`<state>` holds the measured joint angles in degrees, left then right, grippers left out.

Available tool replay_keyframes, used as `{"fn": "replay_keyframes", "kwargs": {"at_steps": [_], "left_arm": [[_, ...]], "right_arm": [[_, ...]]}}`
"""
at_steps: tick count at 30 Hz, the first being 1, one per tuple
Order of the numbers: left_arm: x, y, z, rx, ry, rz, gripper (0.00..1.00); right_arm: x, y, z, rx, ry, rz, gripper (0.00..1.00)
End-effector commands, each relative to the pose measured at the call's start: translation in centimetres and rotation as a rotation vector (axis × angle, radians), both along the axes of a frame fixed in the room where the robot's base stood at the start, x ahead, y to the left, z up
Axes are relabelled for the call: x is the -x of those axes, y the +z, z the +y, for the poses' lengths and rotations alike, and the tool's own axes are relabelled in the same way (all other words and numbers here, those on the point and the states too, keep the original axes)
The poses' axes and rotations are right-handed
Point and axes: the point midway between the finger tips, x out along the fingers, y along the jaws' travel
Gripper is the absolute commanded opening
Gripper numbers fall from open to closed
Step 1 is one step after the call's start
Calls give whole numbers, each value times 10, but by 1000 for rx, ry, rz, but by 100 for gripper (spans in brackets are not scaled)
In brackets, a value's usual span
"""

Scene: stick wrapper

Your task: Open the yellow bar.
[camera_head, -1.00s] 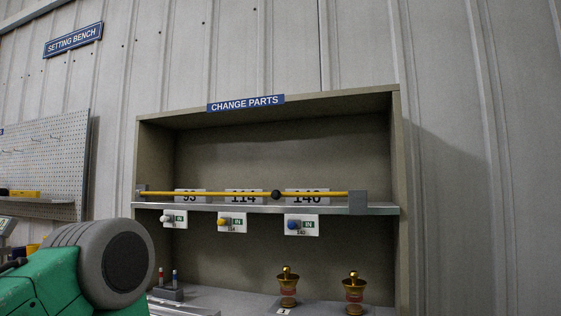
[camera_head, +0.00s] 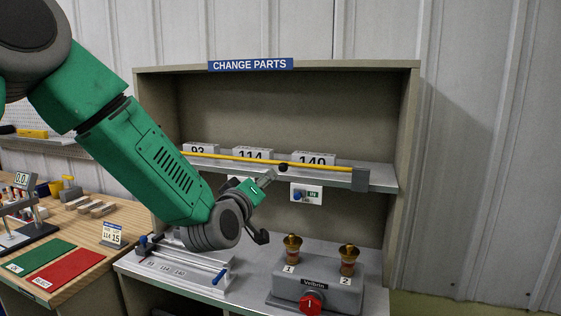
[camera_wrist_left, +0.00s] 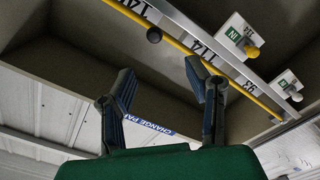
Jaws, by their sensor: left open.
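The yellow bar (camera_head: 325,165) runs across the front of the cabinet's upper shelf, in front of number blocks. A black knob (camera_head: 283,168) sits on it, and a grey block (camera_head: 360,179) holds its right end. My left gripper (camera_head: 267,208) is open and empty, just below and in front of the bar; one fingertip appears close to the knob. In the left wrist view the gripper (camera_wrist_left: 163,88) has its fingers spread, with the bar (camera_wrist_left: 255,98) and the black knob (camera_wrist_left: 154,35) beyond the fingertips, apart from them. My arm hides part of the bar's left end.
The shelf edge carries tags with coloured knobs, one blue (camera_head: 298,194). Below stand a grey box (camera_head: 318,290) with two brass pieces and a red dial, and a metal fixture (camera_head: 190,268). A wooden bench (camera_head: 90,215) with mats lies at left.

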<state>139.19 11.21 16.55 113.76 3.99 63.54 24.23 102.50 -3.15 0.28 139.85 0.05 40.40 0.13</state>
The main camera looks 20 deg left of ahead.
Motion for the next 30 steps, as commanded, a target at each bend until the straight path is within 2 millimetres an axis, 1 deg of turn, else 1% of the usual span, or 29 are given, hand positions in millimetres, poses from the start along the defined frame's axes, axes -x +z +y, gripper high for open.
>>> {"fn": "replay_keyframes", "kwargs": {"at_steps": [9,15,18,21,25,30], "left_arm": [[-63,1,-8,-7,-2,0,44],[-98,1,-5,-2,-1,0,44],[-111,0,-4,-2,-1,0,44],[-118,0,-3,-1,-2,1,44],[-123,0,-4,-2,-2,1,44],[-124,-1,-6,-3,-3,1,44]], "right_arm": [[0,17,0,0,0,0,40],[0,25,0,0,-1,0,40],[0,27,0,0,-1,0,40],[0,29,0,0,-1,0,40],[0,29,0,0,0,0,40],[0,29,0,0,0,0,40]]}}
